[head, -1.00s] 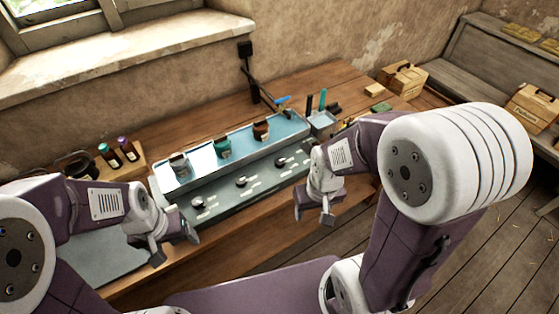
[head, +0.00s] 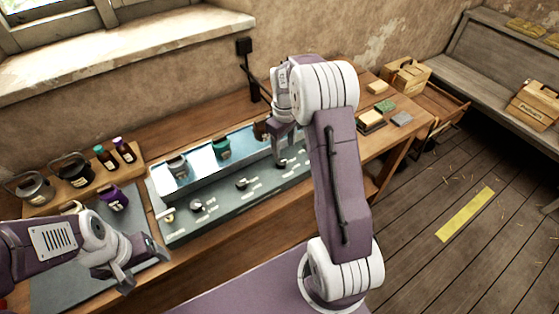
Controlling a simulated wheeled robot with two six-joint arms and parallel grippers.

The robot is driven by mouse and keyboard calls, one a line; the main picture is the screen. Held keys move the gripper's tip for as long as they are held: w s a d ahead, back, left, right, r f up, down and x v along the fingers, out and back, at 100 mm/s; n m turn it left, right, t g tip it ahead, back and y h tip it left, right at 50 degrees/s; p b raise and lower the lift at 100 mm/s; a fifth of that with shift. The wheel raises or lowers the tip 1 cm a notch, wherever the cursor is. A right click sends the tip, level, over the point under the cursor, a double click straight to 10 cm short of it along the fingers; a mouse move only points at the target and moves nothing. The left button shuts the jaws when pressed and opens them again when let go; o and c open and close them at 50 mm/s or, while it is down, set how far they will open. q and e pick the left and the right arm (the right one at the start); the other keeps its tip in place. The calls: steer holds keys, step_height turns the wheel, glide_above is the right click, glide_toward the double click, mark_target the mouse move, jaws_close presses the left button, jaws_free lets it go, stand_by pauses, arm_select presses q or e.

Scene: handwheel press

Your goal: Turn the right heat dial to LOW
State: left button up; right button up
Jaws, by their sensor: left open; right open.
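The heat panel (head: 222,203) is a grey sloped front with a row of dark dials and pale marks. The right heat dial (head: 281,163) is at its right end; its pointer setting is too small to read. My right gripper (head: 284,148) is open and points down just above and behind this dial; I cannot tell whether it touches. A middle dial (head: 241,184) and a left dial (head: 196,205) stand clear of both grippers. My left gripper (head: 144,266) is open and empty, over the front left of the table.
On the tray behind the panel stand a glass jar (head: 178,167), a teal jar (head: 222,149) and a brown jar (head: 261,130), partly hidden by my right arm. A purple jar (head: 115,198) stands on the grey mat (head: 62,284). Blocks (head: 370,121) lie at right.

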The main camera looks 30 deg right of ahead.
mark_target(282, 162)
steer(key=f, duration=0.5)
steer(key=f+p, duration=0.1)
steer(key=f, duration=0.2)
steer(key=shift+w+a, duration=0.1)
steer(key=shift+w, duration=0.2)
steer(key=shift+s+f, duration=0.1)
steer(key=shift+f, duration=0.1)
steer(key=shift+c, duration=0.3)
jaws_close()
steer(key=m, duration=0.4)
steer(key=shift+a+m+p, duration=0.1)
steer(key=shift+m+p, duration=0.2)
steer(key=shift+m, duration=2)
